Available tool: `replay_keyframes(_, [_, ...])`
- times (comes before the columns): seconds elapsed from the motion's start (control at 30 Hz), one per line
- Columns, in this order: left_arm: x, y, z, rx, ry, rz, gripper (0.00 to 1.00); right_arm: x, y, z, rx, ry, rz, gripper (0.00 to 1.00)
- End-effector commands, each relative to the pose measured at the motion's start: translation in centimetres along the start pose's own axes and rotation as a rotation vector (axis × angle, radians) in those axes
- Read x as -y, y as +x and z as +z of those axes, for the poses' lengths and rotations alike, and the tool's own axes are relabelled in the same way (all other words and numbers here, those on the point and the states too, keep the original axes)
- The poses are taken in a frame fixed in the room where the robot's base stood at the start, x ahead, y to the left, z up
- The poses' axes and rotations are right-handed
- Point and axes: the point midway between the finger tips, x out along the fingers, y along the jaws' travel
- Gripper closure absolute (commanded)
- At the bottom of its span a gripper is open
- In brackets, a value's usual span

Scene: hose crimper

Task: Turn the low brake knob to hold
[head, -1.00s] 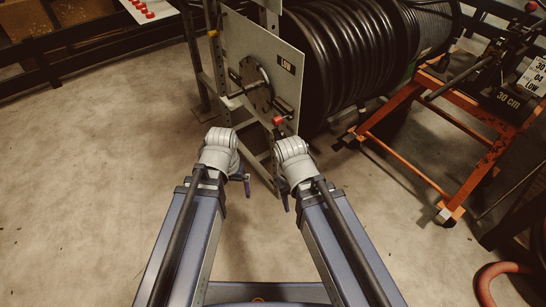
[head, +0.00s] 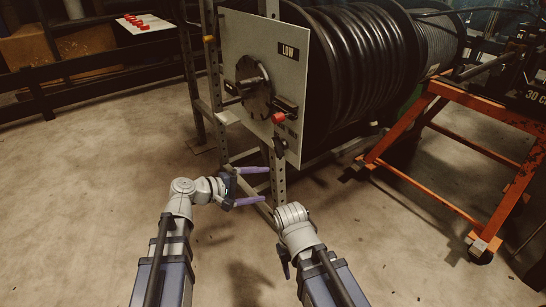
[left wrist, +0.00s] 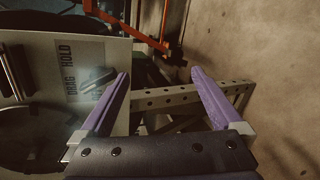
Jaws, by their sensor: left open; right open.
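The grey brake panel (head: 232,40), marked LOW (head: 289,51), stands upright at the reel's end. A small dark knob (head: 280,146) sits low on its right side, below a red-ended handle (head: 278,118). In the left wrist view, a label reading DRAG and HOLD (left wrist: 70,52) is beside a pale, blurred knob (left wrist: 97,79); I cannot tell its setting. My left gripper (head: 265,185) is open and empty, below and in front of the panel; its purple fingers show in the left wrist view (left wrist: 160,73). My right gripper (head: 284,266) is lower, open, mostly hidden by its wrist.
The black hose reel (head: 350,70) is behind the panel. A perforated steel post (head: 278,180) stands close by my left fingers. An orange cart frame (head: 500,215) is at the right. Concrete floor (head: 90,170) is free at the left.

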Motion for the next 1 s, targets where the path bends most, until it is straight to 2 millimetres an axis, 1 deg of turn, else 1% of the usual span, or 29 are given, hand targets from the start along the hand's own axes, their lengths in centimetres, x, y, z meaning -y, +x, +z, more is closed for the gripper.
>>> replay_keyframes(0.03, [-1.9,-0.4,-0.6,0.001,-0.061,0.081,0.0,0.0,0.0,0.0,0.0,0.0,0.0,0.5])
replay_keyframes(0.1, [-4.0,-0.9,-1.1,0.01,-0.135,0.177,0.0,0.0,0.0,0.0,0.0,0.0,0.0,0.5])
replay_keyframes(0.2, [-6.0,-1.7,-1.6,0.022,-0.211,0.272,0.0,0.0,0.0,0.0,0.0,0.0,0.0,0.5])
replay_keyframes(0.27, [-6.8,-2.0,-1.8,0.027,-0.241,0.309,0.0,0.0,0.0,0.0,0.0,0.0,0.0,0.5])
replay_keyframes(0.33, [-7.3,-2.3,-1.9,0.032,-0.261,0.334,0.0,0.0,0.0,0.0,0.0,0.0,0.0,0.5])
replay_keyframes(0.43, [-7.6,-2.4,-2.0,0.034,-0.269,0.345,0.0,0.0,0.0,0.0,0.0,0.0,0.0,0.5])
replay_keyframes(0.57, [-7.8,-1.8,-2.0,0.035,-0.268,0.343,0.0,0.0,0.0,0.0,0.0,0.0,0.0,0.5])
replay_keyframes(0.9, [-9.4,2.9,-2.1,0.036,-0.266,0.341,0.0,0.0,0.0,0.0,0.0,0.0,0.0,0.5])
replay_keyframes(1.0, [-9.8,4.0,-2.1,0.035,-0.266,0.341,0.0,0.0,0.0,0.0,0.0,0.0,0.0,0.5])
